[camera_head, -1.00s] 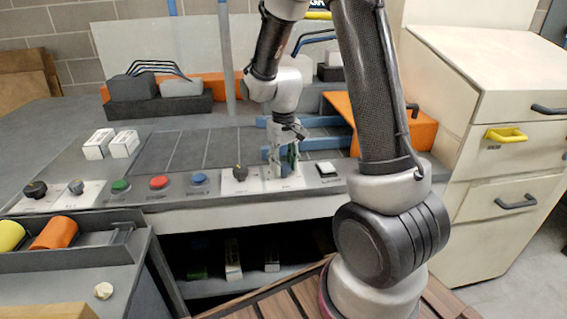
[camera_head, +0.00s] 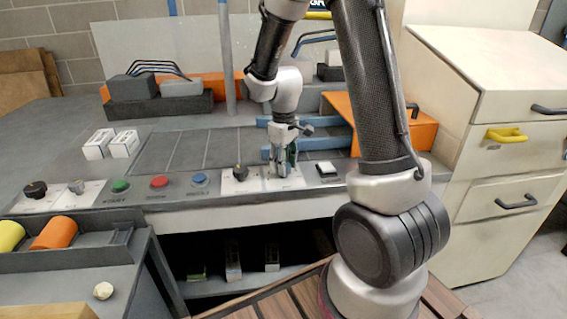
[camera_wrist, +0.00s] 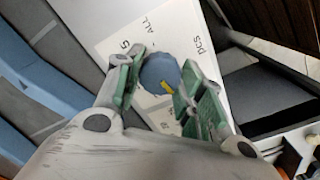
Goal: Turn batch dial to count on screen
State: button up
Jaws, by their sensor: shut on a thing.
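The batch dial appears in the wrist view as a round blue-grey knob (camera_wrist: 158,70) with a yellow pointer mark. It sits on a white plate (camera_wrist: 118,38) printed with "5", "ALL" and "pcs". My gripper (camera_wrist: 160,88) has its green-padded fingers on either side of the knob and is shut on it. In the head view my gripper (camera_head: 283,168) points down at the console and hides the dial.
A black knob (camera_head: 240,172) stands just left of my gripper. Further left are blue (camera_head: 199,179), red (camera_head: 159,182) and green (camera_head: 120,186) buttons. A black-and-white switch (camera_head: 326,171) is close on the right. Blue rails (camera_head: 325,143) lie behind the gripper.

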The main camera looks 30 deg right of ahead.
jog(key=o, duration=1)
jog(key=shift+r, duration=0.1)
notch_tip(320, 180, up, 12)
jog(key=shift+f, duration=0.1)
dwell(0.4)
